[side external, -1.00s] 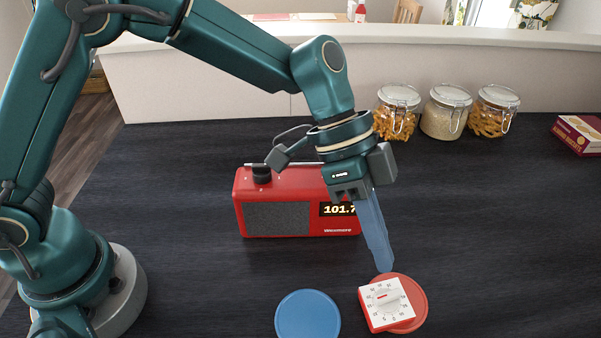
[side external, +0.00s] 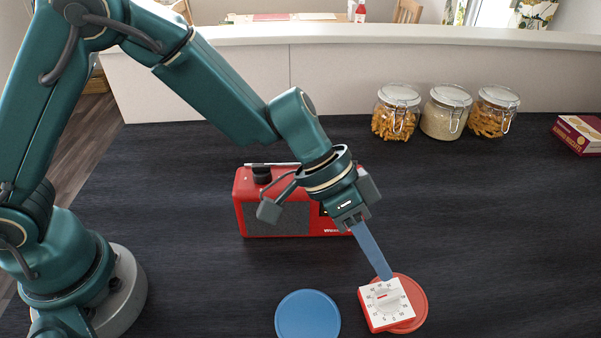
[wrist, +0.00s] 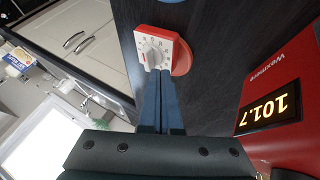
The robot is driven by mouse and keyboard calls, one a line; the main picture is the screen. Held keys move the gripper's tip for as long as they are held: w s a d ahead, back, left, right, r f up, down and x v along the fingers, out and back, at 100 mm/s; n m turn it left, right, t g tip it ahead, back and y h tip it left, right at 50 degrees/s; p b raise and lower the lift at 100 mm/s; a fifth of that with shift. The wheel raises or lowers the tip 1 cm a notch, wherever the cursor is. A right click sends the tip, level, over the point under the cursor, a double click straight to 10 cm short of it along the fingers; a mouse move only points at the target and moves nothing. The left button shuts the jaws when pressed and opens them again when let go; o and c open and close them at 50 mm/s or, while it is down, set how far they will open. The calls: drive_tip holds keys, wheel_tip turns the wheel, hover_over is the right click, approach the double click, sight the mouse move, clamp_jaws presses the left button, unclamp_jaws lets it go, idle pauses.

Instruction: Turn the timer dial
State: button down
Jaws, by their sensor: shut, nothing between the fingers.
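The timer (side external: 386,304) is a red box with a white face and printed numbers. It lies on a round red disc (side external: 420,304) and overlaps its left part. Its dial (wrist: 151,56) shows as a pale grey knob on the face in the wrist view. My gripper (side external: 387,277) is shut, with its blue fingers together and empty. It slants down to the right, and its tips are at the far edge of the timer face. In the wrist view the tips (wrist: 160,72) are close beside the dial; I cannot tell whether they touch it.
A blue disc (side external: 307,315) lies left of the timer. A red radio (side external: 277,215) stands behind, partly hidden by my arm. Several glass jars (side external: 446,112) and a box (side external: 578,134) are at the back right. The dark counter on the right is clear.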

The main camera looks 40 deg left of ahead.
drive_tip(key=shift+d+f, duration=0.45)
drive_tip(key=shift+f, duration=0.15)
drive_tip(key=shift+s+d, duration=0.1)
drive_tip(key=shift+d, duration=0.3)
